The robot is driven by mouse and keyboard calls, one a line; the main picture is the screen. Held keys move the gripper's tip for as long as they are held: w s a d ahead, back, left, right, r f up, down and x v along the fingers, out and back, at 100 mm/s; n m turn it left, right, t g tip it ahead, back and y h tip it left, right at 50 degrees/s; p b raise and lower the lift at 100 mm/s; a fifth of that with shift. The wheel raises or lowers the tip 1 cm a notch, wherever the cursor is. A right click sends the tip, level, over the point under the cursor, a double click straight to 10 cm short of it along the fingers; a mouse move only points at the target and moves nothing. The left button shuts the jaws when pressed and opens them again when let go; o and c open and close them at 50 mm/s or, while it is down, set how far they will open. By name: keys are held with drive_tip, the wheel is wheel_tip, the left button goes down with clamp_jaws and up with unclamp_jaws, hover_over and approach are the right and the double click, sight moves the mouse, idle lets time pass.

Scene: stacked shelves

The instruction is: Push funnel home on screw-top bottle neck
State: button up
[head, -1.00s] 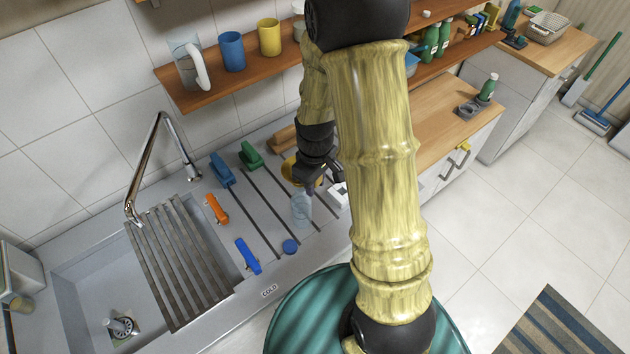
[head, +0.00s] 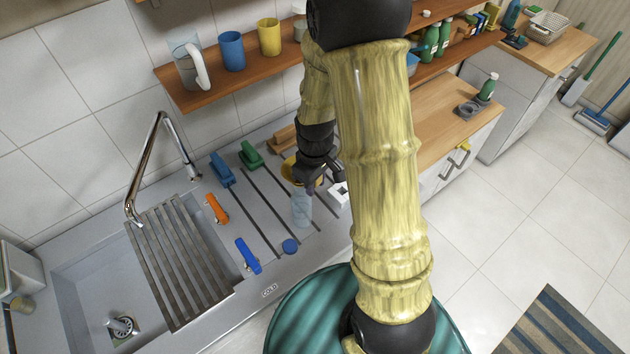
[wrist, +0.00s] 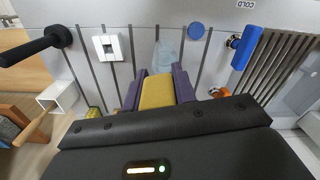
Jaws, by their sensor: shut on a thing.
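A clear bottle (head: 301,209) stands upright on the grooved drainboard, and its body also shows in the wrist view (wrist: 166,55). My gripper (wrist: 157,90) is shut on the yellow funnel (wrist: 157,93), which sits between the two purple fingers. In the head view the yellow funnel (head: 289,170) shows partly behind my dark wrist, just above the bottle's top. The fingers and wrist hide the bottle neck and the funnel spout, so I cannot tell whether they touch or how deep the spout sits.
A round blue cap (head: 289,246) and a white block (head: 338,194) lie near the bottle. Blue (head: 248,256) and orange (head: 216,208) items lie to the left, near the sink rack (head: 180,262). A shelf (head: 235,76) with mugs hangs above. A black-handled item (wrist: 40,48) stands close by.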

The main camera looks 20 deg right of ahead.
drive_tip(key=shift+f+b, duration=1.25)
drive_tip(key=shift+f, duration=0.4)
idle(0.4)
drive_tip(key=o, duration=1.1)
drive_tip(key=shift+c, duration=0.2)
wheel_tip(320, 180, up, 18)
drive_tip(key=b, duration=0.3)
drive_tip(key=shift+f, duration=0.25)
drive_tip(key=s+f+m+t+b, duration=0.2)
drive_tip(key=s+f+m, duration=0.5)
drive_tip(key=f, duration=0.4)
drive_tip(key=shift+s+f+t+b, duration=0.3)
drive_tip(key=shift+s+b, duration=0.35)
drive_tip(key=shift+b, duration=0.05)
